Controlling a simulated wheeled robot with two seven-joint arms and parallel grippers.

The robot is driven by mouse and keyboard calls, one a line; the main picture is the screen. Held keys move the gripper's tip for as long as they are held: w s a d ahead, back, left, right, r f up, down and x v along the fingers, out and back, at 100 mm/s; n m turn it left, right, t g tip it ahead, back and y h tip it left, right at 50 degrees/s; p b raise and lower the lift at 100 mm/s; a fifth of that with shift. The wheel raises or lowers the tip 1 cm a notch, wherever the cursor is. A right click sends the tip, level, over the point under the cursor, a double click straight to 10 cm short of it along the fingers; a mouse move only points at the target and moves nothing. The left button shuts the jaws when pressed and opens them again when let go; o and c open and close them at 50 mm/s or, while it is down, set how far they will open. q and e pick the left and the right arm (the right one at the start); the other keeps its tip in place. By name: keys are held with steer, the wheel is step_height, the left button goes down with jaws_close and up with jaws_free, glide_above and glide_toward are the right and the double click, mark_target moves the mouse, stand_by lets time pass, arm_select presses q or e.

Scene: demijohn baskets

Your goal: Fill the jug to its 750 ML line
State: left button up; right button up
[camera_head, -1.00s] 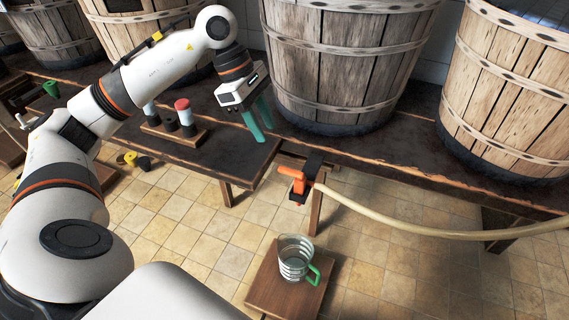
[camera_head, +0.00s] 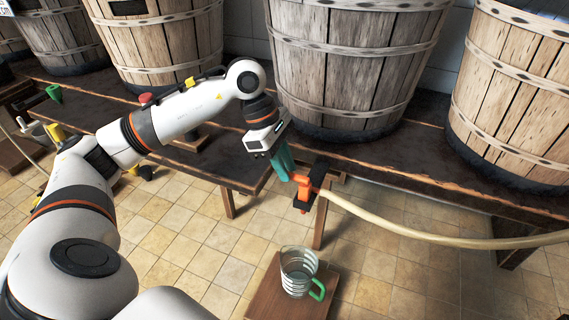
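The glass jug (camera_head: 298,268) with white bands and a green handle stands upright on a small wooden stand (camera_head: 262,302) at the bottom middle. I cannot read its lines or tell whether it holds liquid. An orange tap or clamp (camera_head: 312,186) sits at the end of a pale hose (camera_head: 420,236), above and slightly right of the jug, in a dark holder at the bench edge. My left gripper (camera_head: 286,168) has teal fingers right beside the orange part. The fingers overlap in view, so I cannot tell their opening or whether they touch it. My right gripper is not in view.
Large wooden barrels (camera_head: 345,60) stand on the dark bench (camera_head: 225,165) along the back. A green funnel-like item (camera_head: 54,93) is at the far left. The tiled floor (camera_head: 190,230) is clear left of the jug stand.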

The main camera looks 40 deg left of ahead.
arm_select(q)
jaws_close()
steer(key=shift+s+n, duration=0.1)
steer(key=shift+n, duration=0.2)
steer(key=s+d+n+t+y, duration=0.1)
steer(key=n, duration=0.3)
steer(key=s+d+n+t+y, duration=0.1)
steer(key=n, duration=0.3)
steer(key=s+d+n+t+y, duration=0.1)
steer(key=n, duration=0.3)
steer(key=shift+s+d+n+t+y, duration=0.15)
steer(key=shift+d+n+t+y, duration=0.15)
steer(key=shift+d+n, duration=0.1)
